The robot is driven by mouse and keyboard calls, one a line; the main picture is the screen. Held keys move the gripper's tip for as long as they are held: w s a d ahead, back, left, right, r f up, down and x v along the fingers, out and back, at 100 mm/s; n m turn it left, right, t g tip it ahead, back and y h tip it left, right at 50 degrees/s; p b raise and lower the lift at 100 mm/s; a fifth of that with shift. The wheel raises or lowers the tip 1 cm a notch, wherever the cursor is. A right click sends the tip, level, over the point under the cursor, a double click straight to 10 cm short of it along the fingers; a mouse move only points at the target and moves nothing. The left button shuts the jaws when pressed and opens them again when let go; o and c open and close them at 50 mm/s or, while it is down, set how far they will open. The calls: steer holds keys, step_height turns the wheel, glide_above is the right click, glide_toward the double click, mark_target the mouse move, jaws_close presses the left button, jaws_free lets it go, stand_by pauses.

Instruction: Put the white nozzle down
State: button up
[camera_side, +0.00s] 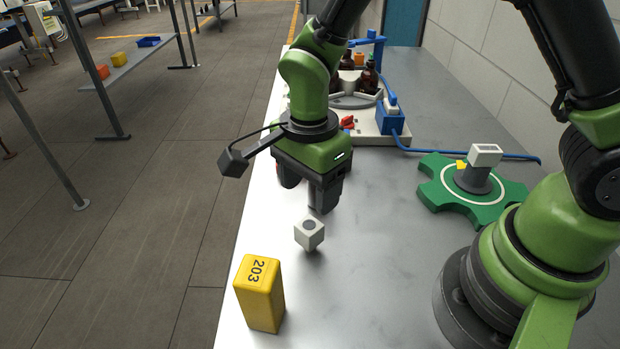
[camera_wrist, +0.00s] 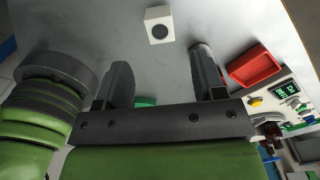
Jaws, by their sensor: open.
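The white nozzle (camera_side: 310,234), a small white block with a dark round hole in its top, appears to rest on the grey table near its left edge. In the wrist view it (camera_wrist: 158,24) lies beyond the fingertips, clear of both fingers. My gripper (camera_side: 322,206) is just behind it in the side view, pointing down. In the wrist view my gripper (camera_wrist: 163,72) is open, with nothing between its fingers; one finger is partly hidden in the side view.
A yellow block marked 203 (camera_side: 259,294) stands in front of the nozzle. A green star-shaped base (camera_side: 437,192) with another white block (camera_side: 485,154) on its post is at right. Amber bottles (camera_side: 368,78) and a blue holder (camera_side: 391,119) are behind. The table between is clear.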

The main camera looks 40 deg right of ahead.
steer(key=shift+r, duration=0.65)
steer(key=s+d+r+n+t+y, duration=0.1)
steer(key=s+d+r+n+t, duration=0.2)
steer(key=s+r+n, duration=0.3)
steer(key=s+d+r+n+t+y, duration=0.1)
steer(key=s+d+r+n+t, duration=0.3)
steer(key=s+r+n, duration=0.3)
step_height(320, 180, up, 5)
steer(key=shift+s+d+r+n, duration=0.1)
steer(key=shift+s+d+n, duration=0.05)
steer(key=shift+d+n, duration=0.35)
